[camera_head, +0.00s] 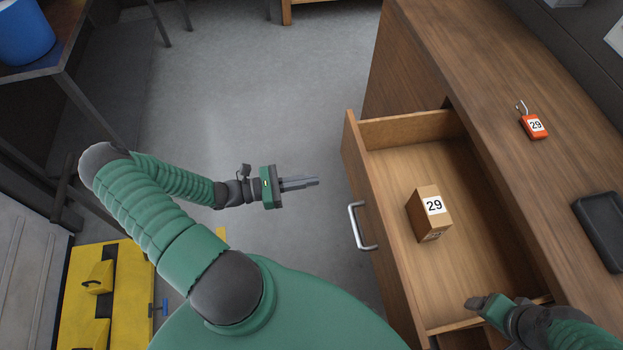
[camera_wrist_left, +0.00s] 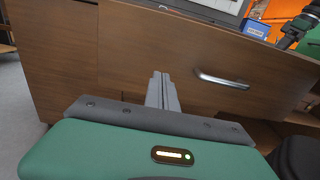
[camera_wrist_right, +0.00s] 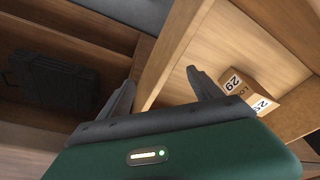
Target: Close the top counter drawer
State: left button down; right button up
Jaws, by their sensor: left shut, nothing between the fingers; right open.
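The top counter drawer (camera_head: 390,250) is pulled well out of the wooden counter, and its silver handle (camera_head: 356,226) faces left. A brown box labelled 29 (camera_head: 420,213) stands in the drawer. My left gripper (camera_head: 318,181) is shut and empty, left of the drawer front and apart from it. The left wrist view shows its fingers (camera_wrist_left: 163,77) pointing at the drawer front (camera_wrist_left: 200,45), left of the handle (camera_wrist_left: 222,79). My right gripper (camera_head: 472,303) is at the drawer's near side. In the right wrist view its open fingers (camera_wrist_right: 158,80) are either side of a wooden wall; contact is unclear.
A red tagged padlock (camera_head: 535,124) and a black tray (camera_head: 603,230) lie on the counter top. A black case (camera_wrist_right: 55,80) sits in a compartment beside the drawer. A yellow case (camera_head: 130,300) is at lower left.

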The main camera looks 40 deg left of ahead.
aim_at(355, 173)
pick_arm(q)
jog(key=x, duration=1)
jog(key=shift+d+f, duration=0.1)
pick_arm(e)
jog(key=shift+w+f, duration=0.1)
jog(key=shift+f, duration=0.05)
jog(key=shift+a, duration=0.1)
